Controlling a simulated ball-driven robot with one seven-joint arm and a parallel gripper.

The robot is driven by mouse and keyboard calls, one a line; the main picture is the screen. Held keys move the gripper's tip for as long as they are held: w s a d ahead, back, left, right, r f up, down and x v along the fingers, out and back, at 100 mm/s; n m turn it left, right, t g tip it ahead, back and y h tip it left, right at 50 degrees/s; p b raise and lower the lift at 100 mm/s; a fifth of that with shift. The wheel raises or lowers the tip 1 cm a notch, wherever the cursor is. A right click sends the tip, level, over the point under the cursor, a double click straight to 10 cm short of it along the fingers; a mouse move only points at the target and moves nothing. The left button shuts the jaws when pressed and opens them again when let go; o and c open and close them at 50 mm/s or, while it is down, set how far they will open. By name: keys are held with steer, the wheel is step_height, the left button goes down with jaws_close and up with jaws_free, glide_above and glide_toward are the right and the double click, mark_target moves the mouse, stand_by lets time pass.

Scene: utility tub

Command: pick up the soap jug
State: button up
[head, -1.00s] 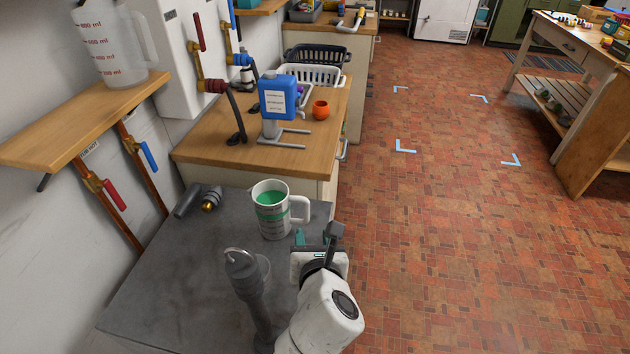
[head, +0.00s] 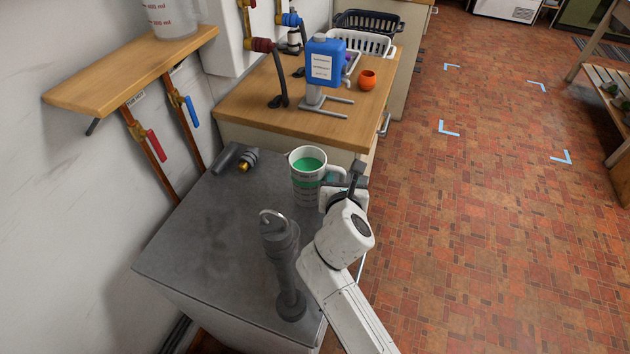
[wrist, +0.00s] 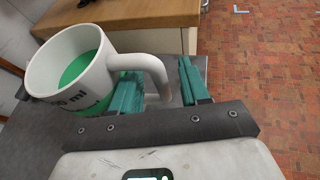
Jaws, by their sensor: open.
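The soap jug (head: 307,186) is a white jug with dark markings, a green band and green liquid inside. It stands upright on the grey worktop near its right edge, its handle to the right. In the wrist view the jug (wrist: 70,75) fills the upper left. My gripper (head: 343,180) is at the handle side of the jug. In the wrist view my gripper (wrist: 160,88) is open, with its teal fingers on either side of the handle (wrist: 152,68). The left finger is between the jug's body and the handle's outer part. I cannot tell whether either finger touches it.
A grey upright fitting with a ring (head: 282,262) stands left of my arm. A dark nozzle piece (head: 238,158) lies behind. A blue labelled container (head: 325,62) and an orange pot (head: 367,80) are on the wooden counter (head: 240,112). The worktop's left part (head: 190,240) is clear.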

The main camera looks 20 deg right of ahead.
steer(key=shift+w+d, duration=0.1)
steer(key=shift+w, duration=0.15)
steer(key=shift+c, duration=0.3)
steer(key=shift+f, duration=0.1)
jaws_close()
